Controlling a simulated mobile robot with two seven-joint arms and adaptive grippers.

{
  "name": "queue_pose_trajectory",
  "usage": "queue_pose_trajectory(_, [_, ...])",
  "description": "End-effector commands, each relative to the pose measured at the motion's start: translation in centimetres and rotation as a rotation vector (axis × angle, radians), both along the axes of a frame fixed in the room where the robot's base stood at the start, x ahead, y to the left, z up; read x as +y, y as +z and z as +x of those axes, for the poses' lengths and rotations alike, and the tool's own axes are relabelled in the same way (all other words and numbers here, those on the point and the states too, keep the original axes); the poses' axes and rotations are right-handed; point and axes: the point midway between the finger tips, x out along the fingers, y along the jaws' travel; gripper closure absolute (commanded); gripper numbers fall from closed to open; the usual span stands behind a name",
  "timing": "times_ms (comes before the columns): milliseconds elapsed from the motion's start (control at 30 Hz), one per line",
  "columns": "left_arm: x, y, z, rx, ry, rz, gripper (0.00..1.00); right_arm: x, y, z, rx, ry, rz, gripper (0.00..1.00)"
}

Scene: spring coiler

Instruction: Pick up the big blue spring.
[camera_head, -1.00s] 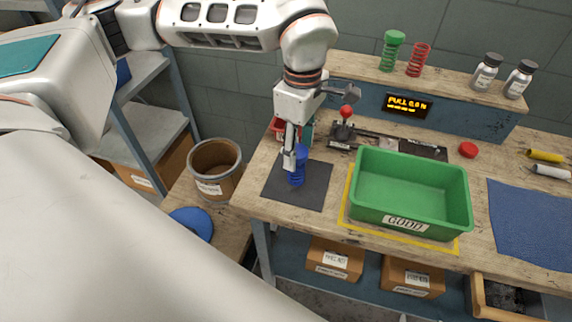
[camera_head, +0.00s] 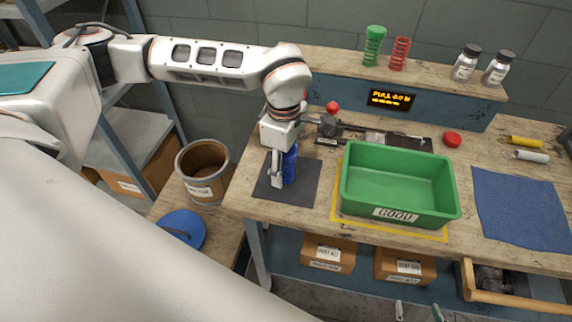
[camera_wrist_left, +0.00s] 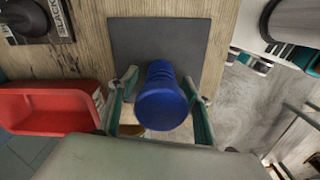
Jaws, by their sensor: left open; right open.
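The big blue spring (camera_head: 290,165) stands upright on the dark square mat (camera_head: 302,193) at the left end of the bench. In the left wrist view the spring (camera_wrist_left: 162,100) shows its blue top end. My left gripper (camera_head: 280,181) is lowered over the spring, pointing down. Its fingers are open, one on each side of the spring, with the palm close above it. The arm hides part of the spring in the head view. My right gripper (camera_head: 418,313) shows only as two separated fingertips at the bottom edge, open and empty, far from the spring.
A green bin (camera_head: 400,213) labelled GOOD stands right of the mat. A red bin (camera_wrist_left: 50,108) lies close beside the left gripper. A coiling tool with a red knob (camera_head: 332,108) is behind. A bucket (camera_head: 203,170) stands left. A drawer (camera_head: 515,302) is open.

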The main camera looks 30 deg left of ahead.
Motion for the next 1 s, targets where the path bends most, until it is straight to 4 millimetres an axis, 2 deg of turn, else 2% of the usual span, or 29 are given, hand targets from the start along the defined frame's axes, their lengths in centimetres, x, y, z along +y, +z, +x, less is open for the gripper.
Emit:
queue_pose_trajectory(167, [0.0,0.0,0.0,0.0,0.0,0.0,0.51,0.1,-0.1,0.0,0.002,-0.001,0.003,0.46])
queue_pose_trajectory(333, [0.0,0.0,0.0,0.0,0.0,0.0,0.93,0.2,-0.2,-0.1,0.003,-0.002,0.003,0.46])
queue_pose_trajectory(367, [0.0,0.0,0.0,0.0,0.0,0.0,0.96,0.2,-0.2,-0.1,0.004,-0.002,0.003,0.46])
queue_pose_trajectory(767, [0.0,0.4,0.1,-0.002,0.001,0.0,0.96,0.2,-0.2,-0.1,0.004,-0.001,0.003,0.46])
queue_pose_trajectory(867, [0.0,1.2,0.1,-0.004,0.0,-0.001,0.96,0.2,-0.2,-0.1,0.004,-0.001,0.003,0.46])
queue_pose_trajectory(1000, [0.0,3.1,0.2,-0.006,0.001,-0.001,0.96,0.2,-0.3,-0.1,0.004,-0.001,0.003,0.46])
